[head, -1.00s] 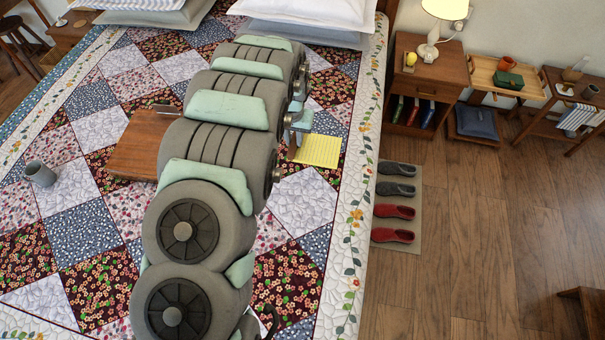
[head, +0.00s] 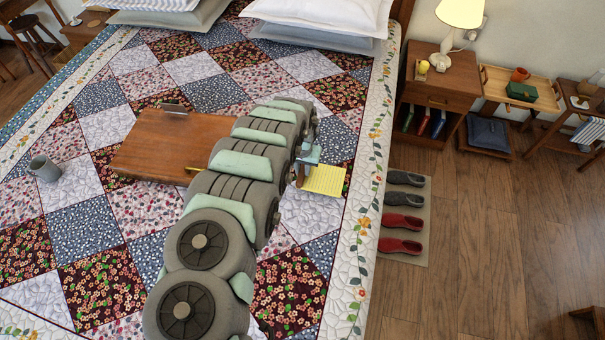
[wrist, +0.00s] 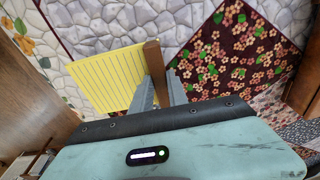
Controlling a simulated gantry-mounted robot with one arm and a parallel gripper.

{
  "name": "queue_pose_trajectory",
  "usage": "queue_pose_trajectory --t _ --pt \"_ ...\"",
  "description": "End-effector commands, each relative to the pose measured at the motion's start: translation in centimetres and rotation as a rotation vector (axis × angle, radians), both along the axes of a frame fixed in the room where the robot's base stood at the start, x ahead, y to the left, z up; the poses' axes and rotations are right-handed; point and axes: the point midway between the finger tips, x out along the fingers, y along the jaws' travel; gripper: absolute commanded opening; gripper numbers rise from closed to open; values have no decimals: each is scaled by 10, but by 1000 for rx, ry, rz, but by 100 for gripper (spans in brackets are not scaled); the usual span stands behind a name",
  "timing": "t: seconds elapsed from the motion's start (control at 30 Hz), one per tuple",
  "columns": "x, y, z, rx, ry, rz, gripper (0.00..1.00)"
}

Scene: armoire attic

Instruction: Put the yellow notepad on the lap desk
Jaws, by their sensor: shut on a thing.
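The yellow lined notepad (head: 325,180) is at the right side of the bed, with a brown edge strip (wrist: 153,62) in the wrist view. My gripper (wrist: 160,92) is shut on the notepad at this strip, and the sheet sticks out to the left of the fingers there. In the head view my gripper (head: 308,160) is partly hidden by my arm. I cannot tell whether the notepad touches the quilt. The brown wooden lap desk (head: 155,148) lies on the bed to the left of my arm, with a metal clip (head: 173,108) at its far edge. Its right part is hidden.
A grey mug (head: 44,168) stands on the quilt left of the lap desk. A yellowish stick-like thing (head: 194,168) shows at the desk's near right. Pillows (head: 315,15) lie at the bed's head. A nightstand with a lamp (head: 460,15) stands right of the bed.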

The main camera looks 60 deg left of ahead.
Motion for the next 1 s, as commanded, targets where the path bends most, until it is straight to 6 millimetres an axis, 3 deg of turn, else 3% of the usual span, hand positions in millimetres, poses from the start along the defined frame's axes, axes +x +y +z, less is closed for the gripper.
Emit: queue_pose_trajectory --t 0.3,0.77,0.8,1.0 --pt "1 -1 -31 -1 -3 2 0" --pt "0 -1 -38 -1 0 1 0" --pt "0 0 -37 -1 1 1 22" --pt "0 -1 -37 -1 0 1 38"
